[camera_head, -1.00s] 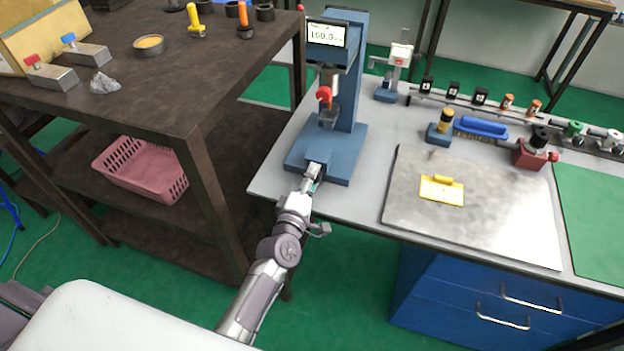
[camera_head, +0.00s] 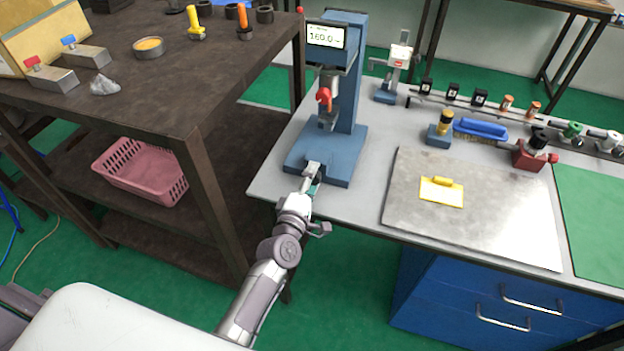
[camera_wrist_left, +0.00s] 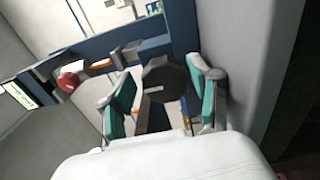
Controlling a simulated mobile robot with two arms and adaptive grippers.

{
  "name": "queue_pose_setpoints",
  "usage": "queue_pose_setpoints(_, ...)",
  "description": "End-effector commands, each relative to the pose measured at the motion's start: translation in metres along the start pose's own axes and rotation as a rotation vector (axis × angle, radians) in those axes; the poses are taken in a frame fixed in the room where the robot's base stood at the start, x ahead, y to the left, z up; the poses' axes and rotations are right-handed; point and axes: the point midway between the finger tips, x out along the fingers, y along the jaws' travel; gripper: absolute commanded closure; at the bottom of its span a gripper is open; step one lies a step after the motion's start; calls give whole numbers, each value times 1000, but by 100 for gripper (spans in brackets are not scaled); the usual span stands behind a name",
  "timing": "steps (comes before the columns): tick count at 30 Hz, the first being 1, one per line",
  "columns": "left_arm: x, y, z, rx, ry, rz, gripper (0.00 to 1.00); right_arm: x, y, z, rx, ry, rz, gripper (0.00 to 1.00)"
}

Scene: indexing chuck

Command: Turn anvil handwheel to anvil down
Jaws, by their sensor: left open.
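The blue bench tester (camera_head: 350,95) stands at the left end of the grey workbench, with a lit display (camera_head: 326,36) reading about 160.0 and a red knob (camera_head: 324,96) on its front. In the left wrist view a dark, many-sided knob, apparently the anvil handwheel (camera_wrist_left: 165,78), sits between the teal-padded fingers. My left gripper (camera_head: 314,171) is at the front edge of the tester's base. In the wrist view the left gripper (camera_wrist_left: 162,72) is open around the knob; I cannot tell whether either pad touches it. In the head view the handwheel is mostly hidden by the gripper. My right gripper is out of view.
A dark shelf table (camera_head: 150,90) stands close on the left, with a pink basket (camera_head: 140,168) below. A small stand (camera_head: 393,75) is behind. Bench surface between tester and plate is clear.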

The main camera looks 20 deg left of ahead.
Motion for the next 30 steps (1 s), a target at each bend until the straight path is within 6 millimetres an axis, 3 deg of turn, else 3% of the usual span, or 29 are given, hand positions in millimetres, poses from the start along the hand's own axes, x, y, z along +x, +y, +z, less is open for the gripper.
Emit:
queue_pose_setpoints(1, -2, -8, 1, 1, -3, -16, 27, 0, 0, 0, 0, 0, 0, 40)
queue_pose_setpoints(11, -7, -11, 1, 2, -4, -22, 27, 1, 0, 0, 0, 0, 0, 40)
queue_pose_setpoints(24, -68, -8, 1, 3, -4, -16, 27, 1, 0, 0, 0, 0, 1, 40)
queue_pose_setpoints(30, -81, -4, 1, 2, -3, -9, 27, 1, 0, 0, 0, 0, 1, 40)
